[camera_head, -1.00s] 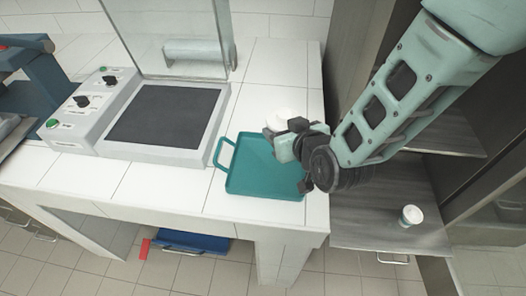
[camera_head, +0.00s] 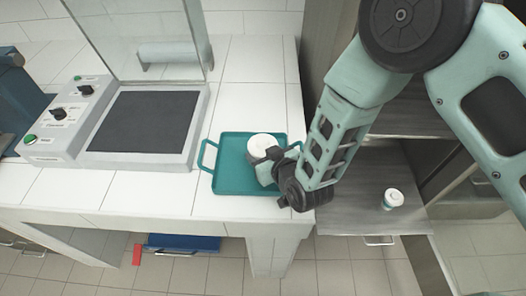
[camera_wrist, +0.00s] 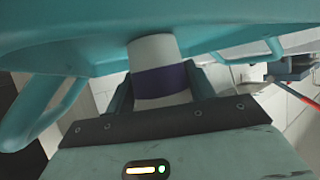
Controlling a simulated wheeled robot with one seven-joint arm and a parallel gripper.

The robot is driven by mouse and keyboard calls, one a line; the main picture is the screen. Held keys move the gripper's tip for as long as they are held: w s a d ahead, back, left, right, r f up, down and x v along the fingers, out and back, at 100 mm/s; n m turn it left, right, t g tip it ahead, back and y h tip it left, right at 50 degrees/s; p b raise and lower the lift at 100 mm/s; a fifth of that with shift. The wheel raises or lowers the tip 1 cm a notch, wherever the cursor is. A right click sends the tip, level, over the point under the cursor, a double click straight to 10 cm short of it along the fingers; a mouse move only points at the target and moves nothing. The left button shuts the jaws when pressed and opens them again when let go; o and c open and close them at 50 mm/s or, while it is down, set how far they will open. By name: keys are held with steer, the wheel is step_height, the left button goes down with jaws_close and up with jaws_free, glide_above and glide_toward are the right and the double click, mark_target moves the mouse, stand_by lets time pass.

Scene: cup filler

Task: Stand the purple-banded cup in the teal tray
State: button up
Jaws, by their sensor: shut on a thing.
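The purple-banded cup (camera_wrist: 160,82) is between the fingers of my gripper (camera_wrist: 158,92) in the wrist view. In the head view its white top (camera_head: 261,144) shows, and the cup looks upright; its band is hidden there. My gripper (camera_head: 265,163) is shut on the cup from the front right. The teal tray (camera_head: 226,178) lies on the white tiled counter, and the cup is over its right half. The tray also fills the upper part of the wrist view (camera_wrist: 60,35). I cannot tell whether the cup's base touches the tray floor.
A machine with a dark plate (camera_head: 140,122), knobs and a clear upright panel (camera_head: 140,40) stands left of the tray. Another white cup (camera_head: 393,199) with a teal band stands on a lower grey surface (camera_head: 350,215) at the right. White counter (camera_head: 245,75) behind the tray is free.

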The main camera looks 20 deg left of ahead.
steer(key=shift+f, duration=0.2)
steer(key=o, duration=1.1)
steer(key=shift+r, duration=0.1)
steer(key=shift+r, duration=0.25)
steer(key=b+v, duration=0.3)
steer(key=v, duration=0.9)
